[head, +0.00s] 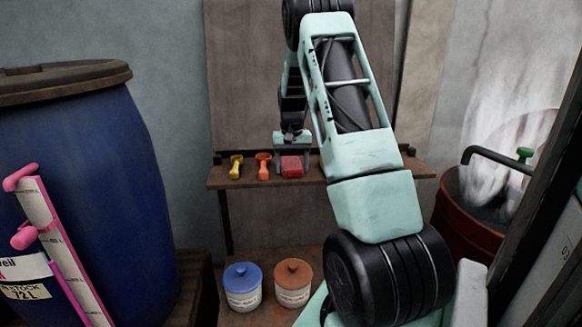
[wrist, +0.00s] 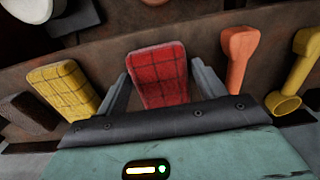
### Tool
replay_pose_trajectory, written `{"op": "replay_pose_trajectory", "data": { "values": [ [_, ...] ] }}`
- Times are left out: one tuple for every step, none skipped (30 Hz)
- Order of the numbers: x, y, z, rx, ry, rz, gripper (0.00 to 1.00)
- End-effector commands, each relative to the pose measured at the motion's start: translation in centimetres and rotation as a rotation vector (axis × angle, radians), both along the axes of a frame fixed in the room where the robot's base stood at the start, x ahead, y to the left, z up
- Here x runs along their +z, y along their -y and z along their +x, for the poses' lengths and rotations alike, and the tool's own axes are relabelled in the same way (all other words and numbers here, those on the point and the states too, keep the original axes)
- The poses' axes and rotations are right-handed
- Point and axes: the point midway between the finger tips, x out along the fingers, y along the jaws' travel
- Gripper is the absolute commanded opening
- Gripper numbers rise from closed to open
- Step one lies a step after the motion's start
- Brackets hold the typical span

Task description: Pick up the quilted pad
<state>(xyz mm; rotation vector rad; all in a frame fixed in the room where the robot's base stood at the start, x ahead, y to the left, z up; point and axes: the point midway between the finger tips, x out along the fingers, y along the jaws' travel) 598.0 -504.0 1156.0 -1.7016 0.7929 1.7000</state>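A red pad with a faint grid of lines (wrist: 157,75) lies between the two fingers of my gripper (wrist: 161,70) in the wrist view. My gripper is open, with a narrow gap between each finger and the pad's sides. A yellow pad with dark grid lines (wrist: 64,88) lies just left of the left finger. In the head view the red pad (head: 291,166) is on the wooden shelf, with my gripper (head: 292,150) right above it. The yellow pad cannot be made out there. Both pads look quilted; I cannot tell which one is named.
An orange scoop (head: 263,165) and a yellow scoop (head: 236,166) lie on the shelf (head: 219,180) beside the red pad. Blue-lidded (head: 242,287) and brown-lidded (head: 294,283) jars stand below. A blue barrel (head: 90,190) is at left, a steaming red-brown vat (head: 464,222) at right.

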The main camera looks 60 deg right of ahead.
Motion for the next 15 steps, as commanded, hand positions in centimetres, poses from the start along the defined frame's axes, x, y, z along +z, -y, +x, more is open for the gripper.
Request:
{"op": "replay_pose_trajectory", "data": {
  "values": [
    [0.02,0.01,0.01,0.0,0.0,0.0,0.55],
    [0.02,0.01,0.01,0.0,0.0,0.0,0.47],
    [0.03,0.01,0.01,0.0,0.0,0.0,0.37],
    [0.03,0.01,0.01,0.0,0.0,0.0,0.37],
    [0.03,0.01,0.01,0.0,0.0,0.0,0.37],
    [0.04,0.02,0.01,0.0,0.001,-0.001,0.37],
    [0.05,0.02,0.01,0.0,0.001,-0.001,0.37],
    [0.05,0.02,0.01,0.0,0.001,-0.001,0.37],
    [0.05,0.02,0.01,0.0,0.001,-0.001,0.37],
    [0.06,0.02,0.01,0.0,0.001,-0.001,0.37],
    [0.09,0.02,0.02,0.0,0.001,-0.001,0.37],
    [0.19,0.03,0.04,0.0,0.001,-0.002,0.37],
    [0.33,0.06,0.06,0.0,0.002,-0.002,0.37],
    [0.54,0.07,0.07,0.0,0.003,-0.003,0.37],
    [0.94,0.09,0.08,0.0,0.003,-0.003,0.37]
  ]
}}
